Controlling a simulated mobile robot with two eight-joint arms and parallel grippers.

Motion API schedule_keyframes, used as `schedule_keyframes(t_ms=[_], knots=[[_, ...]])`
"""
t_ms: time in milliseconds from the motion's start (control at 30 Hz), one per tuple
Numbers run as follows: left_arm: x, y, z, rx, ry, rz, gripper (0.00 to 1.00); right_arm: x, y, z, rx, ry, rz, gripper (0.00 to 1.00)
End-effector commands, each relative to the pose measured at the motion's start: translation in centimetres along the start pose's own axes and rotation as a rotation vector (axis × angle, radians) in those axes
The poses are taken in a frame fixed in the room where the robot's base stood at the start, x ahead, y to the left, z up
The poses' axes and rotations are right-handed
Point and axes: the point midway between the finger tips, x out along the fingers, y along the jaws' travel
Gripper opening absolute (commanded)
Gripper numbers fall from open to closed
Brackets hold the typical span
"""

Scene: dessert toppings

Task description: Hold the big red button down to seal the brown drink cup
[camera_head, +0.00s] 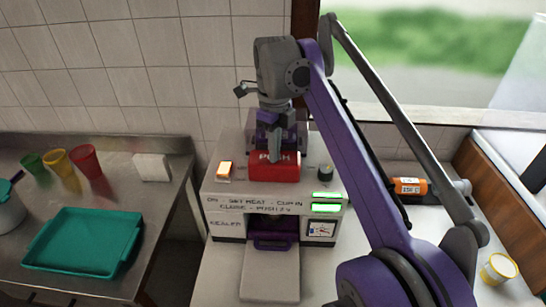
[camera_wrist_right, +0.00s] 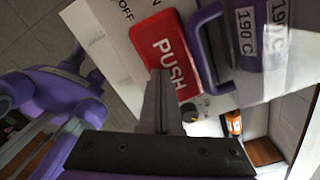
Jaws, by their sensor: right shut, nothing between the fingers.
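The big red button (camera_head: 285,173), marked PUSH, sits on top of the white sealer machine (camera_head: 226,193). It also shows in the right wrist view (camera_wrist_right: 163,45). My right gripper (camera_head: 274,156) points down over the button with its fingers shut and empty. Its fingertips (camera_wrist_right: 161,74) overlap the button's edge in the right wrist view. They look to be at the button's top, but I cannot tell whether it is pressed down. The brown drink cup does not show in either view. My left gripper is not in view.
A purple handle (camera_head: 272,244) is at the machine's front. A teal tray (camera_head: 85,240) and coloured cups (camera_head: 86,160) are left.

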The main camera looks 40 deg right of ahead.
Motion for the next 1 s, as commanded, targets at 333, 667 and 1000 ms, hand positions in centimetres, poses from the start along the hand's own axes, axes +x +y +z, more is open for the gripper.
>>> schedule_keyframes(t_ms=[333,667,1000], knots=[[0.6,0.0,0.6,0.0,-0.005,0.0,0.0,1.2,0.0,0.0,0.0,0.0,0.0,0.0],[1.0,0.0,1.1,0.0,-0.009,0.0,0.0,2.2,0.0,0.0,0.0,0.001,0.001,0.0],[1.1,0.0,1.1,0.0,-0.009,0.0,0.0,2.4,0.1,0.0,0.0,0.001,0.001,0.0]])
